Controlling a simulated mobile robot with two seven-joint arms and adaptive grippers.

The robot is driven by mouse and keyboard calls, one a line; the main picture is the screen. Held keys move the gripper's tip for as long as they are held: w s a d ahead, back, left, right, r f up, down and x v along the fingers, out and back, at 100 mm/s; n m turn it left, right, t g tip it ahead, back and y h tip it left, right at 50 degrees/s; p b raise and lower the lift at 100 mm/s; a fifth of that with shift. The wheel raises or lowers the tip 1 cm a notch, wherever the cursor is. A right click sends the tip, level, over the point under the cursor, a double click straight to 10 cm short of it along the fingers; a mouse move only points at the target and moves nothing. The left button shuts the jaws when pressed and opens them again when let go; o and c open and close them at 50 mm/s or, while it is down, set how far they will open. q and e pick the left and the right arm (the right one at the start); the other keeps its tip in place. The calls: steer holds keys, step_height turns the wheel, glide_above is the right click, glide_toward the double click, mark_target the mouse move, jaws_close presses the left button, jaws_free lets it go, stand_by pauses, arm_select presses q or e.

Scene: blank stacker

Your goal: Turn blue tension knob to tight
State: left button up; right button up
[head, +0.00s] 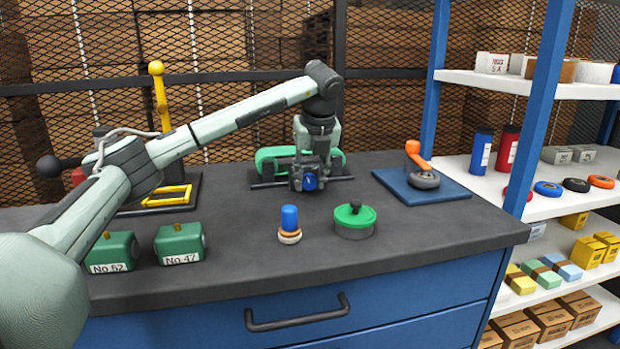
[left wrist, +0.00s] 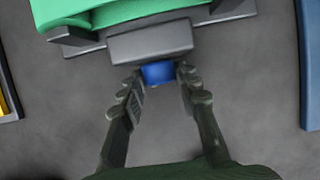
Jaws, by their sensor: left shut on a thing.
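The blue tension knob (head: 310,183) is on the front of a green machine (head: 270,157) at the back middle of the bench. In the left wrist view the blue knob (left wrist: 158,73) sits at the front of a grey block (left wrist: 150,42), below the green body (left wrist: 120,10). My left gripper (head: 309,178) reaches down to it from above, and its fingers (left wrist: 158,76) are shut on the knob, one on each side. Any tight mark on the knob is not readable. My right gripper is not in view.
A blue cylinder on a round base (head: 290,222) and a green-lidded round tin (head: 354,220) stand in front. Green blocks (head: 180,244) are at left, a yellow lever press (head: 160,110) behind them. An orange-handled roller on a blue plate (head: 440,187) is at right, beside shelves (head: 560,208).

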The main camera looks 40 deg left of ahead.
arm_select(q)
steer(key=shift+w+d+g+y, duration=0.2)
steer(key=shift+g+y, duration=0.3)
steer(key=shift+g, duration=0.2)
steer(key=shift+s+a+m+g, duration=0.1)
steer(key=shift+m+g, duration=0.2)
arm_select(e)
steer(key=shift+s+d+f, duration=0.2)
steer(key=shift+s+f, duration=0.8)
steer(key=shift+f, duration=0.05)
arm_select(q)
steer(key=o, duration=1.2)
steer(key=shift+c, duration=0.2)
steer(key=shift+r, duration=0.15)
steer(key=v, duration=1.1)
steer(key=shift+d+r, duration=0.25)
steer(key=shift+d, duration=0.2)
